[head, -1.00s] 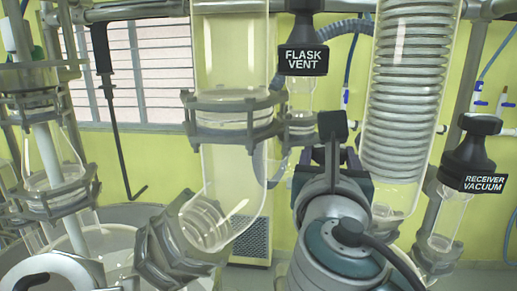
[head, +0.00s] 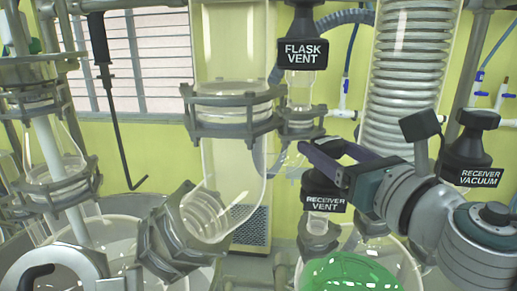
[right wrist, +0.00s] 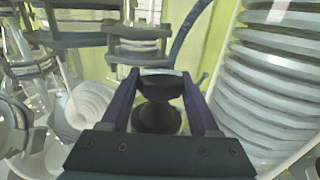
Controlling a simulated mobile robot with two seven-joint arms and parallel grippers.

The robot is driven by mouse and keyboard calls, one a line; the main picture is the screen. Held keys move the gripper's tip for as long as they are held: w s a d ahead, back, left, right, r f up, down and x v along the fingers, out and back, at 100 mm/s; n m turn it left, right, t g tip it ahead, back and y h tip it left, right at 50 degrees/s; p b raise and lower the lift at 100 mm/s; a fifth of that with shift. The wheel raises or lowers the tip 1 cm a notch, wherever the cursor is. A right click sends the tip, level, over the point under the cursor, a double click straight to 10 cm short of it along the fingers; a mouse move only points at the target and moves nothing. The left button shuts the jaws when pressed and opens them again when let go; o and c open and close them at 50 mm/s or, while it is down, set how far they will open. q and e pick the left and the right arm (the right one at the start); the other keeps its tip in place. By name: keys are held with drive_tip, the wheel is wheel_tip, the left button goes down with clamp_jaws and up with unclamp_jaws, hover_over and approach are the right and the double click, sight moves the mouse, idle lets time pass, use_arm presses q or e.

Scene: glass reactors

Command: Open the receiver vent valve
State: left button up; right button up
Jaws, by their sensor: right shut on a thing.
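The receiver vent valve (head: 325,193) is a black knob with a white "RECEIVER VENT" label, low in the middle right of the head view. It stands upright on a glass neck held by a grey clamp. My right gripper (head: 318,158) reaches it from the right and is shut on the top of the knob. In the right wrist view the black knob (right wrist: 157,118) sits between the two purple fingers (right wrist: 160,80); its label does not show there. The fingers hide part of the knob's top in the head view. My left gripper is not in view.
The flask vent knob (head: 303,52) is above and the receiver vacuum knob (head: 480,150) is to the right, behind my wrist. A coiled glass condenser (head: 400,95) stands behind my gripper. A glass vessel with green contents (head: 350,272) is below. A large glass tube (head: 232,50) stands left.

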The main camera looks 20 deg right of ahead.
drive_tip(key=shift+y, duration=0.3)
drive_tip(key=o, duration=1.1)
drive_tip(key=shift+s+d+b, duration=0.15)
drive_tip(key=shift+s+b, duration=0.45)
drive_tip(key=shift+s, duration=1.05)
drive_tip(key=shift+s+d+b, duration=0.15)
drive_tip(key=shift+s+b, duration=0.4)
drive_tip(key=shift+s, duration=1.1)
drive_tip(key=shift+s+d+b, duration=0.15)
drive_tip(key=shift+s+b, duration=0.45)
drive_tip(key=shift+s, duration=1.05)
